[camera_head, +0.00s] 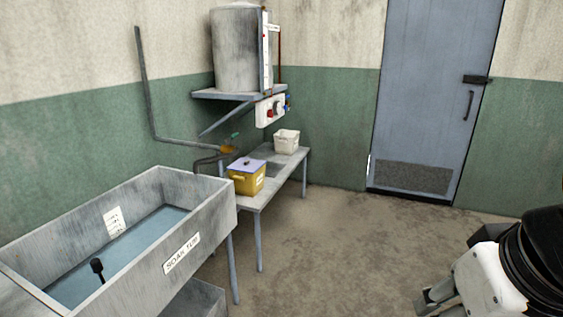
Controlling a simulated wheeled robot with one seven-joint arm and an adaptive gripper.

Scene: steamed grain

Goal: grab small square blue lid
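A small square pale blue-violet lid (241,166) lies on top of a yellow box (246,184), with a small dark knob or object on it. The box stands at the near end of a low grey bench (277,176), left of the picture's middle. My gripper (428,303) is at the lower right, over the floor and well away from the lid. Its grey finger parts point left, and the frame's bottom edge cuts it off. I cannot tell whether it is open.
A white tub (286,141) stands at the bench's far end. A grey soak tub (212,219) with water stands at the front left. A metal tank (237,50) sits on a wall shelf above a switch box (270,110). The floor between bench and door (428,90) is clear.

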